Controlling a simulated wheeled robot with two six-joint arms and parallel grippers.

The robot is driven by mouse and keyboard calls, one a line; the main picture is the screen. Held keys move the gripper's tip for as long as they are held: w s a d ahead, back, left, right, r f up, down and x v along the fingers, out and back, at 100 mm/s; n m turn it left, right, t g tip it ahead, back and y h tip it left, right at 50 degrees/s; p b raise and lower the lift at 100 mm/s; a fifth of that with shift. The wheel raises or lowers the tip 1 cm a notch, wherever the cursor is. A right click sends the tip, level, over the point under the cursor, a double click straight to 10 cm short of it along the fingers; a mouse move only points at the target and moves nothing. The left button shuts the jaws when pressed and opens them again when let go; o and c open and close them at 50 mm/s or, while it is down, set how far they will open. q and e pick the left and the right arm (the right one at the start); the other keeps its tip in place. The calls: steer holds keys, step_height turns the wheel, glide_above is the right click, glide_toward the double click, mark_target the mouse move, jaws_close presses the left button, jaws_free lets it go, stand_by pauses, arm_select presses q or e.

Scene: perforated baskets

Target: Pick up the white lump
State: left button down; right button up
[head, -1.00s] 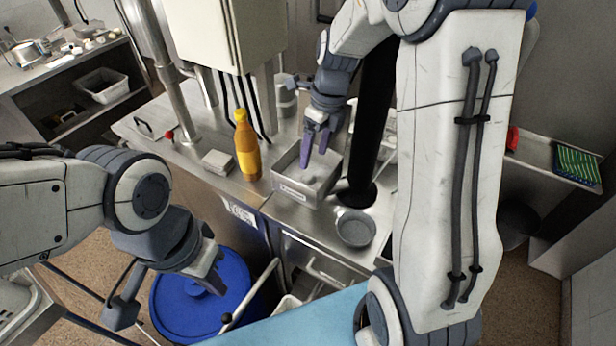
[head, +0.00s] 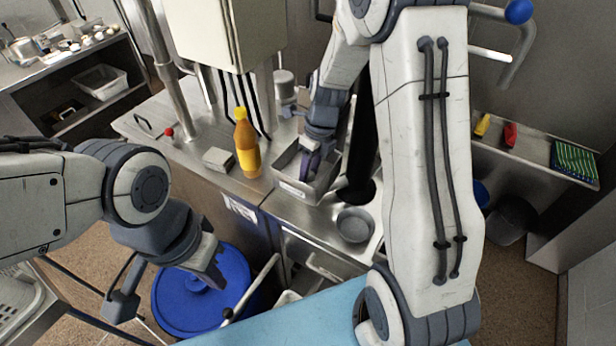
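A grey metal basket (head: 294,189) stands on the steel counter, to the right of the orange bottle. My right gripper (head: 309,172) reaches down into this basket, fingers pointing downward. The white lump cannot be made out now; the gripper and basket wall cover the spot where a pale lump lay. I cannot tell whether the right fingers are closed on anything. My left gripper (head: 172,290) hangs over the blue lidded drum at the lower left, its fingers apart and empty.
An orange bottle (head: 246,145) and a small grey block (head: 218,160) stand left of the basket. A round metal pan (head: 354,225) sits to its front right. A blue drum (head: 201,303) is on the floor. A dark pole rises beside the basket.

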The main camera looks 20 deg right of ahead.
jaws_close()
steer(key=shift+r, duration=0.1)
